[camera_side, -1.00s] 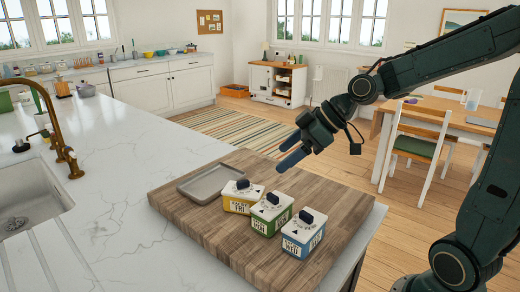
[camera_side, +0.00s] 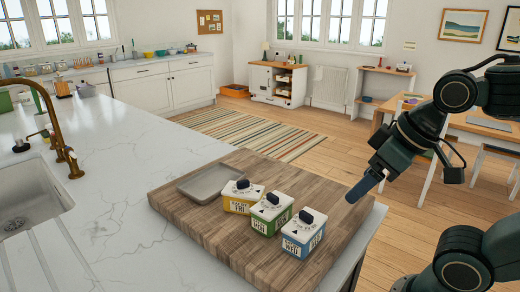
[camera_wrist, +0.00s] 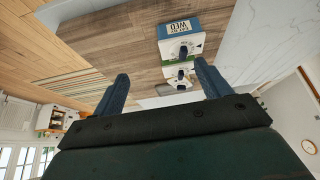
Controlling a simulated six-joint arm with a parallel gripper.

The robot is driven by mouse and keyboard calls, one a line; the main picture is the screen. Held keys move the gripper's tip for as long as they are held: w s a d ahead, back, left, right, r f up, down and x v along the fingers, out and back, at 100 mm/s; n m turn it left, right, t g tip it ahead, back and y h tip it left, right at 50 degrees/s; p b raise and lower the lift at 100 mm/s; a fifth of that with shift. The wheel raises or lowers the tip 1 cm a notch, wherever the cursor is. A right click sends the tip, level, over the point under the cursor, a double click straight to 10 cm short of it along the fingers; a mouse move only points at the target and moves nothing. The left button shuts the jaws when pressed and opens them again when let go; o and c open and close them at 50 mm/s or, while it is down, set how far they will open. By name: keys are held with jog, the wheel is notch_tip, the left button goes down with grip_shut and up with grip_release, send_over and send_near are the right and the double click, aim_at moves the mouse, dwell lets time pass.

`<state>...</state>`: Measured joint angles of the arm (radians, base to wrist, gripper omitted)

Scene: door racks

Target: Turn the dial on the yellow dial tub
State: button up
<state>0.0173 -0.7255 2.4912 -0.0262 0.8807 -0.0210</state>
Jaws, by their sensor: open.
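The yellow dial tub (camera_side: 238,207) stands on the wooden board, farthest left in a row of three tubs in the side view. It has a white lid with a black dial knob (camera_side: 242,184). The green dial tub (camera_side: 268,224) stands beside it, and the blue dial tub (camera_side: 298,246) is nearest the camera. My gripper (camera_side: 356,194) is to the right of the tubs, apart from them, above the board's right end. In the wrist view its two blue fingers (camera_wrist: 163,84) are spread with nothing between them. There the blue tub (camera_wrist: 180,32) shows, and the tubs behind it are partly hidden.
A grey tray (camera_side: 208,183) lies on the wooden board (camera_side: 190,230) behind and left of the yellow tub. The marble counter (camera_side: 120,200) is clear left of the board. A sink (camera_side: 25,195) with a brass tap is at the far left.

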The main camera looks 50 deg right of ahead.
jog(key=shift+s+d, duration=0.1)
jog(key=shift+s, duration=0.3)
jog(key=c, duration=0.5)
jog(key=shift+w, duration=0.6)
jog(key=c, duration=0.8)
jog(key=w+a+n, duration=0.1)
jog(key=w+n, duration=0.2)
jog(key=w, duration=0.1)
jog(key=w+a+n+t+y, duration=0.1)
jog(key=w+n, duration=0.2)
jog(key=w, duration=0.1)
jog(key=w+a+n, duration=0.1)
jog(key=w+n, duration=0.3)
jog(key=shift+w+a, duration=0.2)
jog(key=shift+a, duration=0.05)
grip_shut()
jog(key=shift+w+a+f+n+t+y, duration=0.15)
jog(key=shift+w+a+n+t+y, duration=0.15)
jog(key=shift+w+n, duration=0.25)
